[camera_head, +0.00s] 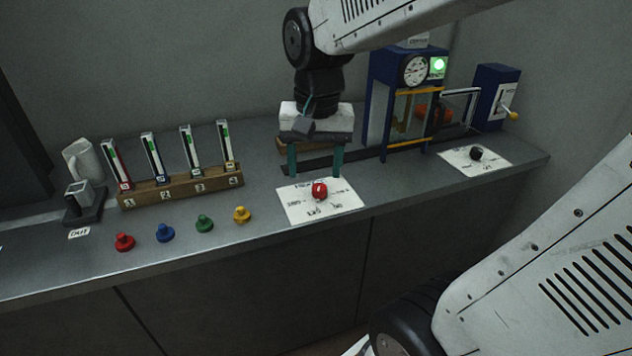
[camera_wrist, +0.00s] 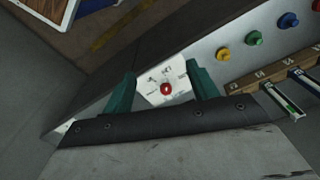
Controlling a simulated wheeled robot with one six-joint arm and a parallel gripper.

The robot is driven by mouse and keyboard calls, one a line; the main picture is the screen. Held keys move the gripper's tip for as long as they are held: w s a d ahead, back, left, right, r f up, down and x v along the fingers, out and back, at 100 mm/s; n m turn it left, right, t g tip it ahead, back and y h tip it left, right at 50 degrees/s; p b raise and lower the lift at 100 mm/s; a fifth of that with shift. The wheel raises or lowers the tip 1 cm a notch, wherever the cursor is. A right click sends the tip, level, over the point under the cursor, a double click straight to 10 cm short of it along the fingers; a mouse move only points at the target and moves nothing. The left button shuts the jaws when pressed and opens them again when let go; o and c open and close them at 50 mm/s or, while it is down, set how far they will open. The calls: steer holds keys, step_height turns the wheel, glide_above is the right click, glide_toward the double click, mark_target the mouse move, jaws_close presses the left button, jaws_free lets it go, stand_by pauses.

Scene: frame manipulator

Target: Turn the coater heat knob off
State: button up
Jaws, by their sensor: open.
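A red knob (camera_head: 319,190) sits on a white printed card (camera_head: 345,203) at the front middle of the counter. The print is too small to read surely. In the wrist view the red knob (camera_wrist: 166,88) shows between my two teal fingers. A black knob (camera_head: 476,153) sits on another white card (camera_head: 455,158) at the right; I cannot tell from the labels which knob is the coater heat. My gripper (camera_head: 315,174) is open and empty, pointing down just behind and above the red knob, apart from it.
A blue-framed machine (camera_head: 377,115) with a dial and green light stands right of my gripper. The counter's front edge is close to the red knob's card.

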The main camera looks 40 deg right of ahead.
steer(key=w+d+f+m, duration=0.5)
steer(key=w+d+m, duration=0.2)
steer(key=w, duration=0.3)
steer(key=m, duration=0.4)
glide_above(319, 186)
steer(key=shift+g, duration=0.4)
step_height(319, 186, down, 6)
steer(key=shift+s+a+f, duration=0.1)
steer(key=shift+s, duration=0.05)
steer(key=shift+f, duration=0.25)
step_height(319, 186, down, 8)
steer(key=shift+r, duration=0.25)
steer(key=c, duration=1)
